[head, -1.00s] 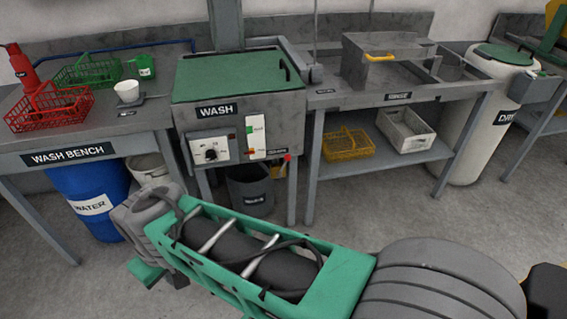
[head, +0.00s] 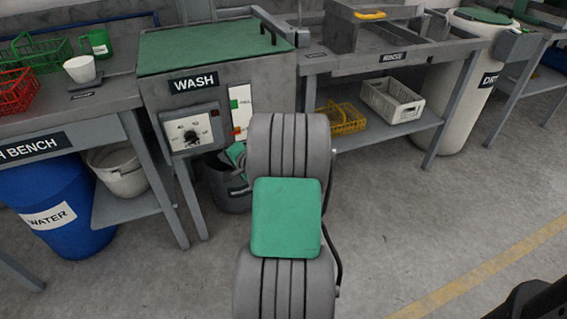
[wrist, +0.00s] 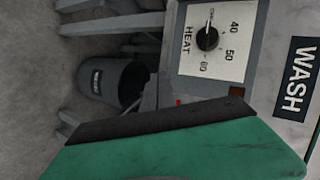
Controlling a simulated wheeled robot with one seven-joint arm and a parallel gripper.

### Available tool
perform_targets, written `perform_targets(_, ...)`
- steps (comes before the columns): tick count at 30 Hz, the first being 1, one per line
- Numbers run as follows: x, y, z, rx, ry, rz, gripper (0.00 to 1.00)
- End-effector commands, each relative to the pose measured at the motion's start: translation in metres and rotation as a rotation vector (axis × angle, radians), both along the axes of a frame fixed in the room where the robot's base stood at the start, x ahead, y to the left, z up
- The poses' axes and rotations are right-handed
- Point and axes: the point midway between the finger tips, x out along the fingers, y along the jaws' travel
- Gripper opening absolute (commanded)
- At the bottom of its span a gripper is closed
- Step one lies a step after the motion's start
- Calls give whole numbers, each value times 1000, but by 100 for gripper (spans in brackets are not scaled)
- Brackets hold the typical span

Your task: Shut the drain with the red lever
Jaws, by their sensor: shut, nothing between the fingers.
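The wash tank (head: 215,85) with a green lid stands in the middle of the head view. My gripper (wrist: 165,140) fills the bottom of the wrist view as a green body with a dark strip. It is shut and empty, close to the tank's front. In the head view only a green bit shows beside my arm.
A dark drain bucket (wrist: 112,80) stands below the tank, also partly seen in the head view (head: 230,190). The heat dial (wrist: 207,38) is on the tank's front. The wash bench (head: 60,140) is left, the rinse table (head: 385,60) right. The floor in front is clear.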

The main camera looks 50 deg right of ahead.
Motion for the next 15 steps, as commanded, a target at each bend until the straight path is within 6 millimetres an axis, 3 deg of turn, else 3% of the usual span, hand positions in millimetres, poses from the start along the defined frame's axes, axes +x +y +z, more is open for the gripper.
perform_targets(1,-27,-62,-47,105,-121,-175,0)
perform_targets(3,-64,-125,-64,219,-300,-368,0)
perform_targets(6,-113,-178,-76,317,-481,-545,0)
perform_targets(10,-141,-204,-79,362,-581,-634,0)
perform_targets(15,-126,-216,-79,364,-588,-635,0)
